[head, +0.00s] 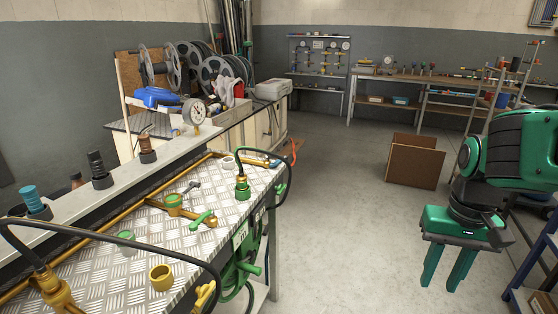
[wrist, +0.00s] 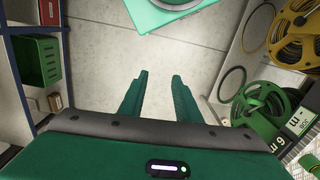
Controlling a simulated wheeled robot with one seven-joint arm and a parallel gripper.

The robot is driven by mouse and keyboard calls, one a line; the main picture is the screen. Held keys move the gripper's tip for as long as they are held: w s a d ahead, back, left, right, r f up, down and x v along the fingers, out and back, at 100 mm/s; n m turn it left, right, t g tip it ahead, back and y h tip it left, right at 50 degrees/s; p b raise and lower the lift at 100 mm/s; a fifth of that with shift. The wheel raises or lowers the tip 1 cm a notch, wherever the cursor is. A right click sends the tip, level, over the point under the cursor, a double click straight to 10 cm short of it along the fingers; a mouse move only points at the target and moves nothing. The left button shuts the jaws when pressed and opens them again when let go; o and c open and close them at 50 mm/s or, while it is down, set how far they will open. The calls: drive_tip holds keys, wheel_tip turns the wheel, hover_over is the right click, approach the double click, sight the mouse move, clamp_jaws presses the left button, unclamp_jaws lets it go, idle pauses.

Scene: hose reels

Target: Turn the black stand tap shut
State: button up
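My gripper (head: 448,275) hangs at the right of the head view, over open floor and well apart from the workbench. Its two green fingers point down with a clear gap between them; the wrist view also shows the gripper (wrist: 160,82) open and empty. A black upright fitting (head: 99,168) stands on the grey ledge behind the bench, between a blue-topped one (head: 34,202) and a brown one (head: 147,147). I cannot tell whether it is the black stand tap. No tap clearly shows as black, and no handle position can be read.
The tread-plate bench (head: 140,285) holds yellow pipework, a green lever (head: 202,220) and a green fitting (head: 242,187) with a black hose. A brown board box (head: 414,162) stands on the floor. Wrist view: shelving with a green crate (wrist: 40,62) left, a yellow reel (wrist: 298,38) right.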

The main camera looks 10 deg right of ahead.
drive_tip(key=n+t+y, duration=1.1)
drive_tip(key=n+y, duration=0.4)
drive_tip(key=n, duration=0.5)
approach(281, 158)
drive_tip(key=shift+m, duration=0.3)
drive_tip(key=x, duration=1)
drive_tip(key=shift+w+d+f, duration=0.1)
drive_tip(key=shift+w+f, duration=0.05)
drive_tip(key=shift+w, duration=0.3)
